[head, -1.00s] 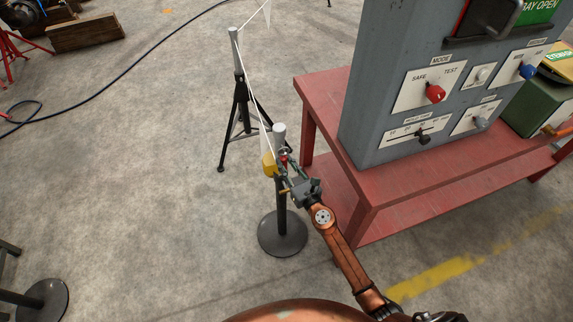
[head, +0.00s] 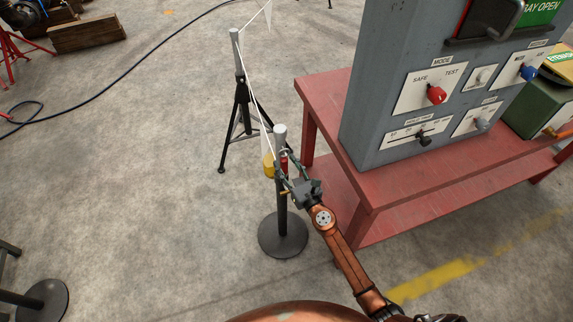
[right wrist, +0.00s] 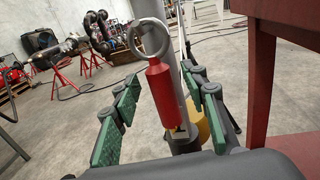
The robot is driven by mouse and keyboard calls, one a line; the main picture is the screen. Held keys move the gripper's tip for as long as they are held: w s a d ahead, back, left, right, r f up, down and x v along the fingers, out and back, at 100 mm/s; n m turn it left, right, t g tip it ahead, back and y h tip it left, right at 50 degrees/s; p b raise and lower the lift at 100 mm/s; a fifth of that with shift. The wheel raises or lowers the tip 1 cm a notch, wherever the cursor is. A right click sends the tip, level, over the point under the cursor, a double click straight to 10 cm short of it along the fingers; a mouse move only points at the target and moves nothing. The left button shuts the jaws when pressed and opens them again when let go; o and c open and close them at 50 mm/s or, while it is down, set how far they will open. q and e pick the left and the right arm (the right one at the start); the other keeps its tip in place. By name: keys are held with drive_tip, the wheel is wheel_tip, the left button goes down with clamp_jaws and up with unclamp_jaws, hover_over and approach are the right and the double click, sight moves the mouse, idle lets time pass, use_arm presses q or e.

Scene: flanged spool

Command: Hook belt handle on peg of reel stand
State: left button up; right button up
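The red belt handle (right wrist: 166,95) hangs upright with a metal ring (right wrist: 134,40) at its top, close against the stand's post. In the head view the handle (head: 284,164) is just right of the post, below its top. The reel stand (head: 281,135) is a grey-topped post on a round dark base, with a yellow part (head: 268,166) on its left side. My right gripper (head: 289,174) is open around the handle; its green pads (right wrist: 165,113) stand clear on both sides. The peg is not clearly visible, so I cannot tell how the ring sits on it. My left gripper is out of view.
A white tape runs from the stand to a grey post on a black tripod (head: 239,105) behind. A red table (head: 400,185) with a grey control cabinet (head: 390,85) stands close on the right. The floor to the left is mostly clear.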

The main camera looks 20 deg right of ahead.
drive_tip(key=s+d, duration=0.2)
drive_tip(key=s, duration=0.9)
drive_tip(key=shift+s, duration=0.4)
drive_tip(key=shift+d+f, duration=0.1)
drive_tip(key=shift+d, duration=0.05)
